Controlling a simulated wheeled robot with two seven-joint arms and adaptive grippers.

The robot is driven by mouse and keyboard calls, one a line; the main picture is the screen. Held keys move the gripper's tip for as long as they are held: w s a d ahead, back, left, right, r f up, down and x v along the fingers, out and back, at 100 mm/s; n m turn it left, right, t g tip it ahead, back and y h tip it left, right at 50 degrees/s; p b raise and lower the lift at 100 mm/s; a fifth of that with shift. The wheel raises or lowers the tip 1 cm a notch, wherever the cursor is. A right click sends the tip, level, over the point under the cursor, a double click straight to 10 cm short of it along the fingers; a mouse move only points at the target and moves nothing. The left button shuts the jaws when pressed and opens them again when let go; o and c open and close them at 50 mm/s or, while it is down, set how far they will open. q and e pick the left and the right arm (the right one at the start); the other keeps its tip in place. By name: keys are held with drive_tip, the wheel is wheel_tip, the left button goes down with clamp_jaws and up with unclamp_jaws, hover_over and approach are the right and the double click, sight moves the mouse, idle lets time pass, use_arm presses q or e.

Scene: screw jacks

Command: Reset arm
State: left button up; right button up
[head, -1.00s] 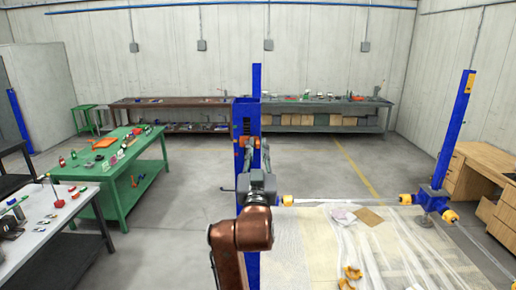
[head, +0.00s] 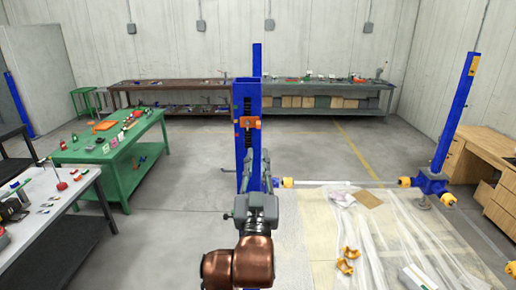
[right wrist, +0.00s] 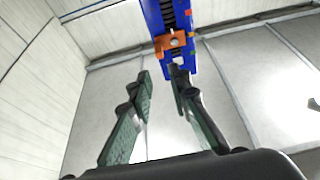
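A blue upright screw jack post (head: 242,92) stands straight ahead in the head view, with a dark toothed strip down its face. An orange carriage (head: 248,123) sits on the post; it also shows in the right wrist view (right wrist: 172,42). My right gripper (head: 257,157) is in front of the post and below the carriage. In the right wrist view its two green-grey fingers (right wrist: 160,74) stand apart with nothing between them. The fingers appear clear of the carriage. My left gripper is not in view.
A second blue post (head: 456,110) stands at the right, joined by a bar with yellow-orange fittings (head: 405,182). A plastic-covered pallet area (head: 315,235) lies front right. A green table (head: 100,152) and a grey table (head: 45,220) are at left. Floor between is clear.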

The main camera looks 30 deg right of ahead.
drive_tip(key=shift+s+a+f, duration=0.1)
drive_tip(key=shift+s, duration=0.15)
idle(0.3)
